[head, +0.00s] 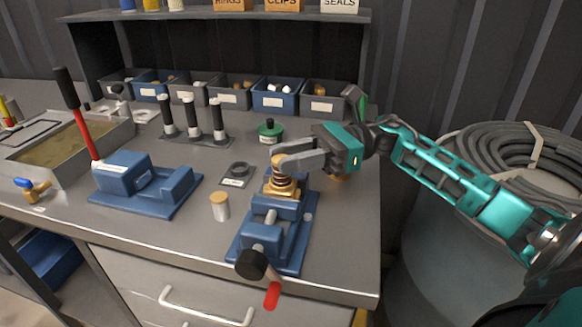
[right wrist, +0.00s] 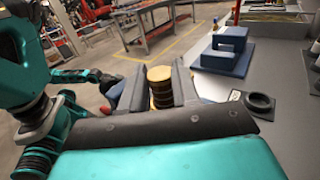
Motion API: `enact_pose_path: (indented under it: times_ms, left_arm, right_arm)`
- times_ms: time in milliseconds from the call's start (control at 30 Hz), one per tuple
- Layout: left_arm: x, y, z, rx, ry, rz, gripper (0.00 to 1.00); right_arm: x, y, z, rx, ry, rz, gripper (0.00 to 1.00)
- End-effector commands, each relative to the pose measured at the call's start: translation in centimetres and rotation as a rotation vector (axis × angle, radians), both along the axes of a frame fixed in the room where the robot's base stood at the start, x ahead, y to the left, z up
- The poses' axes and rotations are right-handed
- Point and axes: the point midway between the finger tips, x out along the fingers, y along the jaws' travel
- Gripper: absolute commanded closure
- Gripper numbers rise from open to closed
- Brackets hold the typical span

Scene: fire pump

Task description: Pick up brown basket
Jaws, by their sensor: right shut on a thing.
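I see no clear brown basket in either view. My right gripper (head: 282,157) comes in from the right over the bench. It is shut on the upper part of a ringed brass piece (head: 282,186), which sits upright at the blue vise (head: 276,233). The right wrist view shows this brass piece (right wrist: 160,87) between the two dark fingers of the right gripper (right wrist: 158,92). The brass piece's lower end is hidden by the vise. My left gripper is not in view.
Brown boxes (head: 285,5) stand on the shelf top, and grey and blue bins (head: 276,101) line the back. A small tan-topped cylinder (head: 219,206), a blue fixture (head: 146,184), a dark ring (head: 238,172) and a green-capped jar (head: 271,131) stand near the vise.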

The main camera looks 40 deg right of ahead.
Motion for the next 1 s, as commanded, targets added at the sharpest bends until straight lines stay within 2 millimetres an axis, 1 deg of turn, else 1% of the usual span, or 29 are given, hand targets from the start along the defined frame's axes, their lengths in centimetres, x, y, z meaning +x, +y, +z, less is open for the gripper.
enact_pose_path:
  times_ms: [33,167,400,533,600,700,833,1000]
  left_arm:
    - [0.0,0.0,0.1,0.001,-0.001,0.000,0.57]
    - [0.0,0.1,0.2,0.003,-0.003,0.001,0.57]
    - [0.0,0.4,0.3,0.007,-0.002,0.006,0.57]
    - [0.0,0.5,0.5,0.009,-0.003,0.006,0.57]
    - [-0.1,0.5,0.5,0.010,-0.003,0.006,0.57]
    - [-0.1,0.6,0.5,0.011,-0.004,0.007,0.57]
    - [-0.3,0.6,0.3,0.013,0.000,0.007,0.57]
    - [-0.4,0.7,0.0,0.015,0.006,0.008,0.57]
  right_arm:
    - [0.0,0.0,1.3,-0.002,-0.005,0.001,0.99]
    - [0.0,0.0,4.4,-0.004,-0.007,0.001,0.99]
    - [0.0,0.0,11.5,-0.003,-0.009,0.001,0.99]
    - [0.0,0.0,14.5,-0.002,-0.006,0.001,0.99]
    - [0.0,0.0,15.6,-0.002,-0.005,0.001,0.99]
    - [0.0,0.0,16.6,-0.002,-0.003,0.001,0.99]
    - [0.0,0.0,17.3,0.000,-0.001,0.001,0.99]
    - [0.0,0.0,17.4,-0.001,0.001,0.001,0.99]
